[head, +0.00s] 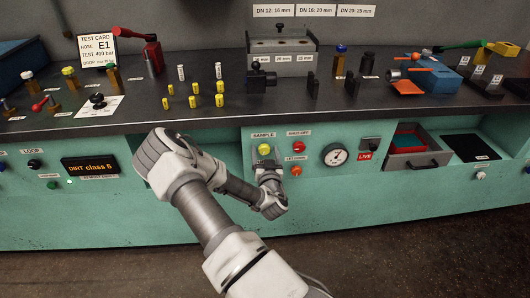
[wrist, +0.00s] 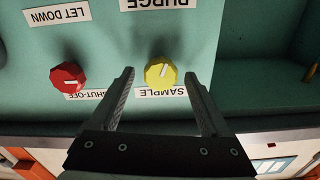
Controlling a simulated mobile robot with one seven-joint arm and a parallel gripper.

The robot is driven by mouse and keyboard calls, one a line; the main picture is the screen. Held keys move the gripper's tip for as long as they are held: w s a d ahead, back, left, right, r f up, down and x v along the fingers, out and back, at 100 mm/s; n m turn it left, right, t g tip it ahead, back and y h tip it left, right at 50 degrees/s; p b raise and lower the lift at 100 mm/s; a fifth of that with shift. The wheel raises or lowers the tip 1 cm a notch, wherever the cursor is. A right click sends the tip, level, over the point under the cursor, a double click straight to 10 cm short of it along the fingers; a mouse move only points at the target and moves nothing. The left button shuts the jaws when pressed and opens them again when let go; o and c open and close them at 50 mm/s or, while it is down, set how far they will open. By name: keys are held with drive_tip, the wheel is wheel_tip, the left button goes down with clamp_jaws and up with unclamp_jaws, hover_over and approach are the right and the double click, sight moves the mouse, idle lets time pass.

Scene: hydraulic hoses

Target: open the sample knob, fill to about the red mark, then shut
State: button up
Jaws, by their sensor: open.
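The yellow sample knob (head: 264,149) is on the green front panel under the SAMPLE label. In the wrist view, which is upside down, the yellow knob (wrist: 160,72) shows a white pointer line slanting up to the right. My gripper (wrist: 158,76) is open and empty, with its fingertips on either side of the knob in the picture; I see no contact and cannot tell the remaining depth. In the head view my gripper (head: 267,162) is just below the knob, partly hidden by my wrist. I cannot make out a sample vessel or a red mark.
An orange let-down knob (head: 296,171) and a round gauge (head: 335,155) are to the right on the panel. An open drawer (head: 416,159) sticks out further right. The dark bench top (head: 215,112) overhangs the panel.

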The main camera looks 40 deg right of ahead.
clamp_jaws()
drive_tip(key=shift+w+n+b, duration=0.1)
drive_tip(key=shift+n+b, duration=0.6)
drive_tip(key=shift+n, duration=1.6)
unclamp_jaws()
drive_tip(key=shift+a, duration=0.1)
drive_tip(key=p+v, duration=0.2)
drive_tip(key=v, duration=1.5)
drive_tip(key=shift+s, duration=0.25)
